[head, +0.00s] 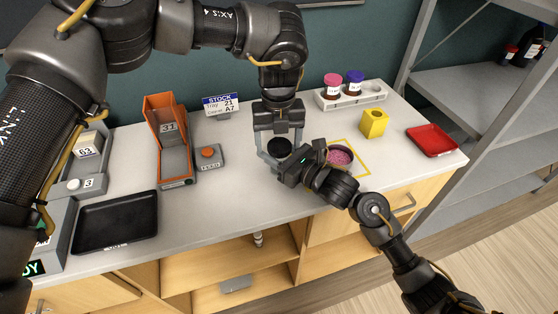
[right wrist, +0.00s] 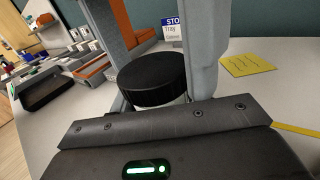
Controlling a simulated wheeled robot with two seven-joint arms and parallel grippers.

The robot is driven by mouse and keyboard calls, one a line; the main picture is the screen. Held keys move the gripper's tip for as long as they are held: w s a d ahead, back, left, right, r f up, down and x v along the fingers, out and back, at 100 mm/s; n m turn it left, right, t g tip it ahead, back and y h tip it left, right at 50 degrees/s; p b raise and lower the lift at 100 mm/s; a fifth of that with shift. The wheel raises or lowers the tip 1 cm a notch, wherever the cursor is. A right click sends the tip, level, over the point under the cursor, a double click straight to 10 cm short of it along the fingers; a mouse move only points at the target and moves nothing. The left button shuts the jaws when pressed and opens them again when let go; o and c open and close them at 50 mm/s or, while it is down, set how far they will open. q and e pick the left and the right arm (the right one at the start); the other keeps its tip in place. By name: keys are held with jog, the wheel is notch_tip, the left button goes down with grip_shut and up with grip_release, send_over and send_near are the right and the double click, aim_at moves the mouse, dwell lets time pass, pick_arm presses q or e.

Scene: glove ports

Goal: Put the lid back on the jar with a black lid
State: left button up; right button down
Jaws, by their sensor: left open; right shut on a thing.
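The black lid (head: 279,147) sits level on top of a jar, between the fingers of my left gripper (head: 280,156). The left gripper points straight down and is open, with a finger on either side of the lid. In the right wrist view the lid (right wrist: 153,78) shows large, with the left gripper's grey fingers beside it. Only a sliver of the clear jar (right wrist: 184,99) shows under the lid. My right gripper (head: 286,166) comes in low from the right and is shut on the jar. Its fingertips and most of the jar are hidden. I cannot tell whether the lid is fully seated.
A pink-filled dish (head: 341,155) lies inside a yellow outline at right. A white rack (head: 352,97) with pink-lidded and blue-lidded jars stands behind, near a yellow block (head: 374,122) and red tray (head: 432,140). An orange stand (head: 176,160) and black tray (head: 115,220) are at left.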

pick_arm(q)
notch_tip(320, 180, up, 12)
dwell(0.5)
pick_arm(e)
jog(key=c, duration=0.6)
grip_release()
pick_arm(q)
jog(key=shift+f, duration=0.1)
pick_arm(e)
jog(key=shift+s, duration=0.1)
jog(key=shift+s+d+f, duration=0.1)
jog(key=shift+s+d, duration=0.1)
jog(key=shift+d, duration=0.15)
jog(key=b+v, duration=0.2)
jog(key=v, duration=0.6)
jog(key=shift+s+d+b, duration=0.2)
jog(key=shift+d+b, duration=0.1)
pick_arm(q)
jog(key=shift+f, duration=1.3)
pick_arm(e)
jog(key=shift+s+d, duration=0.45)
